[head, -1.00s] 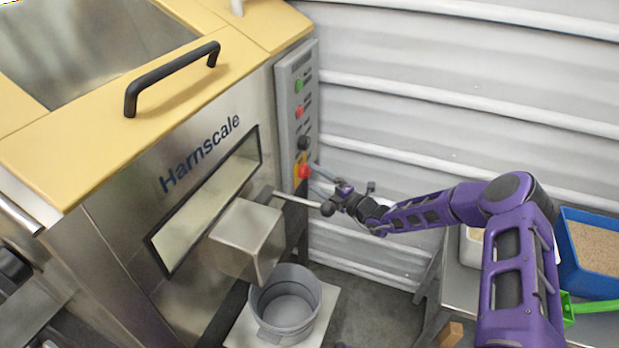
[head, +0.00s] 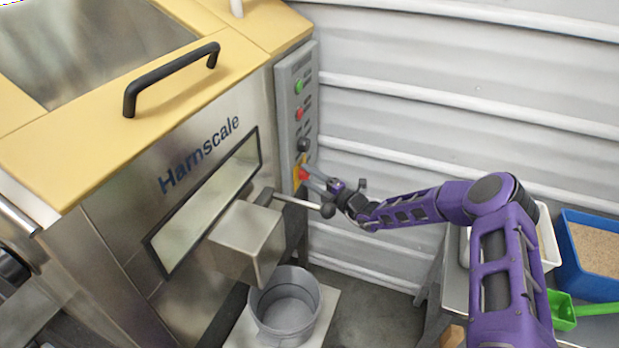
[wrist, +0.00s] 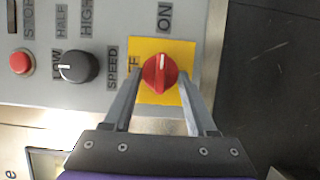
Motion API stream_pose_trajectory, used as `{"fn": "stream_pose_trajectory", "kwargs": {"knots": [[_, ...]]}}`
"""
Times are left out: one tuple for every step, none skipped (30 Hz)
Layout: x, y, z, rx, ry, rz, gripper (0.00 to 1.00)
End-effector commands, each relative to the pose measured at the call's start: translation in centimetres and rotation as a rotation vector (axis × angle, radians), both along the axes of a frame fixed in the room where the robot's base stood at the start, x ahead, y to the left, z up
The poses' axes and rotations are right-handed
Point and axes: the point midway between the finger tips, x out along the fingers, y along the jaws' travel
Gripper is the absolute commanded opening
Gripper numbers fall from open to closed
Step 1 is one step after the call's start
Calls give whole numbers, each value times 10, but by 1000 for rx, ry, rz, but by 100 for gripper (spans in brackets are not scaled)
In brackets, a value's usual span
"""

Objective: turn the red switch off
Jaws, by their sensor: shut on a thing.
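The red switch (wrist: 160,74) is a round knob on a yellow plate (wrist: 184,50) in the wrist view. Its white mark points up in the picture, towards the ON label (wrist: 164,17). The OFF label (wrist: 133,64) at its left is partly hidden by a finger. My gripper (wrist: 160,84) has one finger on each side of the knob and is shut on it. In the head view the red switch (head: 303,174) sits low on the grey control panel (head: 285,95), with my gripper (head: 309,178) at it from the right.
A black speed knob (wrist: 79,66) and a red button (wrist: 21,62) sit beside the switch. A lever with a black ball (head: 328,210) sticks out just below my gripper. A grey bucket (head: 285,318) stands under the hopper's spout (head: 245,240). The corrugated wall (head: 400,110) is behind.

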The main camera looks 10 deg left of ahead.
Motion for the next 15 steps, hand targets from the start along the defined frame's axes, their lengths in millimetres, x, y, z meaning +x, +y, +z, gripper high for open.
{"fn": "stream_pose_trajectory", "kwargs": {"knots": [[0,0,0,-1,1,0,4],[0,0,0,-1,1,0,2],[0,0,0,0,0,0,2],[0,0,0,-1,-1,0,2],[0,0,0,-2,-3,0,2],[0,0,-1,-1,-6,0,2],[0,0,-1,-2,-9,0,2],[0,0,-1,-3,-15,0,2],[0,0,-1,-3,-23,0,2],[0,0,-1,-4,-32,1,2],[0,0,-2,-5,-42,1,2],[0,0,-2,-7,-57,1,2],[0,0,-3,-9,-71,1,2],[0,0,-3,-12,-87,0,2],[0,0,-3,-15,-111,0,2]]}}
